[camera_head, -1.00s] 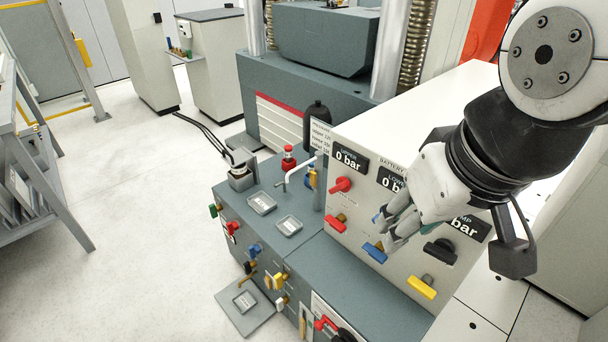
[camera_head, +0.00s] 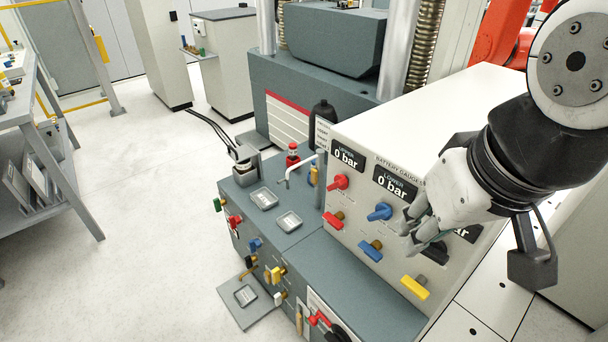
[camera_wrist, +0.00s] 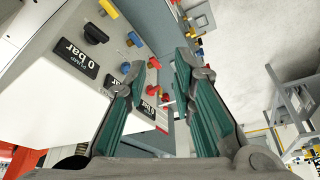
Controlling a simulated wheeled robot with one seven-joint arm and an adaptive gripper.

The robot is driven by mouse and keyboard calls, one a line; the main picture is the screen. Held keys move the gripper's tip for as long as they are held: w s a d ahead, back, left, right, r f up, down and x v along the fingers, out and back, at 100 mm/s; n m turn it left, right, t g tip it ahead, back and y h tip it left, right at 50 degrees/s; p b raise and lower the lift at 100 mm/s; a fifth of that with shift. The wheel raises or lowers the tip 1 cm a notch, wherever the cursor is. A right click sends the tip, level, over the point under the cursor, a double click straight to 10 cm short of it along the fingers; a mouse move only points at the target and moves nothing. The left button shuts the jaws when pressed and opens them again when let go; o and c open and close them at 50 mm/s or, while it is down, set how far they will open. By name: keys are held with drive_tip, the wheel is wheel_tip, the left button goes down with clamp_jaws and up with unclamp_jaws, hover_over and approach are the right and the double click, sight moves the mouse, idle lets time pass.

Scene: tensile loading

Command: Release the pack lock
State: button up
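No part is labelled as the pack lock, and I cannot tell which one it is. The gauge panel (camera_head: 352,205) carries an upper red knob (camera_head: 340,182), an upper blue knob (camera_head: 380,212), a lower red handle (camera_head: 333,220), a lower blue handle (camera_head: 371,250) and a yellow handle (camera_head: 415,288). My gripper (camera_head: 410,222) is in front of the panel, right of the upper blue knob, and partly hides a black knob and the pump display. In the wrist view my gripper (camera_wrist: 167,66) has its fingers apart with nothing between them.
The grey bench (camera_head: 285,242) holds small trays, a red-capped item (camera_head: 292,156) and a bent white lever (camera_head: 300,170). Coloured valves line its front. A grey tray (camera_head: 245,297) sits low before it. A rack (camera_head: 50,150) stands left; the floor between is clear.

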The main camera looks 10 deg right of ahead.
drive_tip(key=shift+w+a+f, duration=0.1)
drive_tip(key=shift+w+f, duration=0.15)
clamp_jaws()
drive_tip(key=w+a+f+m+g+y+b, duration=0.1)
drive_tip(key=w+a+f+m+g+b, duration=0.15)
drive_tip(key=w+f+m, duration=0.4)
drive_tip(key=w+a+f+m+g+y+b, duration=0.1)
drive_tip(key=w+a+f+m+b, duration=0.2)
drive_tip(key=f, duration=0.6)
drive_tip(key=w+a+f+m+g+b, duration=0.2)
drive_tip(key=w+a+f+m+b, duration=0.15)
drive_tip(key=f+m, duration=0.3)
drive_tip(key=w+d+f+m+g+h+b, duration=0.1)
drive_tip(key=f+m+b, duration=0.3)
drive_tip(key=f, duration=1.1)
drive_tip(key=w+f+m+g+h+b, duration=0.1)
drive_tip(key=f+m+b, duration=0.3)
drive_tip(key=f+m, duration=0.7)
wheel_tip(320, 180, down, 4)
drive_tip(key=shift+w+d+f+h+b, duration=0.1)
drive_tip(key=shift+w+d+h+b, duration=0.3)
drive_tip(key=shift+w+h, duration=0.45)
drive_tip(key=shift+s, duration=0.15)
wheel_tip(320, 180, down, 11)
drive_tip(key=b, duration=0.5)
